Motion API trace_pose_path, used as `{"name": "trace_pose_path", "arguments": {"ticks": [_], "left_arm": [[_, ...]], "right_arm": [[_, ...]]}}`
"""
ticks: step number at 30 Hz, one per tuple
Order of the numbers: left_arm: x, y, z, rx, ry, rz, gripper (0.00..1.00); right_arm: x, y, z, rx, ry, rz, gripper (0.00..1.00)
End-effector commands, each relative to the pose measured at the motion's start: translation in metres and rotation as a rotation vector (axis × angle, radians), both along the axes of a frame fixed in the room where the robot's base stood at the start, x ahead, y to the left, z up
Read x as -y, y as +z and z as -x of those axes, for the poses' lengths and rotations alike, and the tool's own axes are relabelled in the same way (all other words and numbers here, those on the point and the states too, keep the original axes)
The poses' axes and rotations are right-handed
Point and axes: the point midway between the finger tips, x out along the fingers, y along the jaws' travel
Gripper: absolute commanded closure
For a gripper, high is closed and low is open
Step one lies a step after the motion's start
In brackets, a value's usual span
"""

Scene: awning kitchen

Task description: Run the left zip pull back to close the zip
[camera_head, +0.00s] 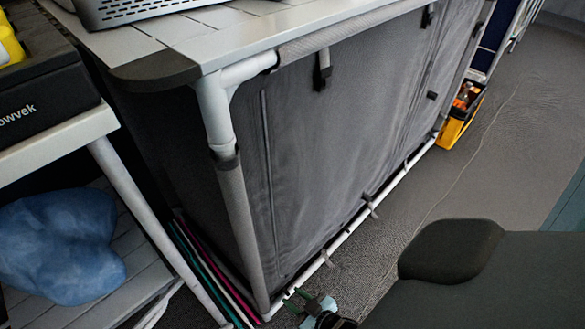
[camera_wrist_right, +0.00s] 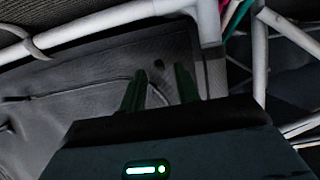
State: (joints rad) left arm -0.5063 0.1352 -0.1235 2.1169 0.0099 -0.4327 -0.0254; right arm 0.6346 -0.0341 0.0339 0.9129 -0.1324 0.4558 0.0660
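The grey fabric front of the camping cabinet (camera_head: 340,130) has a thin vertical zip line (camera_head: 268,160) near its left edge, running from under the top down toward the bottom pole. My right gripper (camera_head: 304,301) is low at the cabinet's bottom left corner, partly cut off by the picture edge. In the right wrist view its two green fingers (camera_wrist_right: 160,88) stand apart with fabric behind them. My left gripper is not in view.
White poles (camera_head: 345,232) frame the cabinet's bottom. A side table with a blue bag (camera_head: 62,246) stands at the left. A yellow crate with bottles (camera_head: 461,113) is at the far right end. The grey floor (camera_head: 500,165) in front is mostly clear.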

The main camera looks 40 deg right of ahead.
Motion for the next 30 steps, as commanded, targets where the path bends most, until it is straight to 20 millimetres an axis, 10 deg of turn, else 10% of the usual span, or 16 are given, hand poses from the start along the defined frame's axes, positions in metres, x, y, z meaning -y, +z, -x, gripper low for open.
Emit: {"name": "trace_pose_path", "arguments": {"ticks": [12,20,30], "left_arm": [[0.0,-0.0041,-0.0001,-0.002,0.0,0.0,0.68],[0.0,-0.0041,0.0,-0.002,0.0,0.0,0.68],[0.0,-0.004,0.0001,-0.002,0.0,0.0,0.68]], "right_arm": [[-0.0004,-0.0031,-0.0096,0.001,0.0,0.0,0.68],[-0.0003,-0.0031,-0.0094,0.0,0.0,0.0,1.0],[0.0001,-0.0032,-0.0088,0.0,0.0,0.0,1.0]]}}
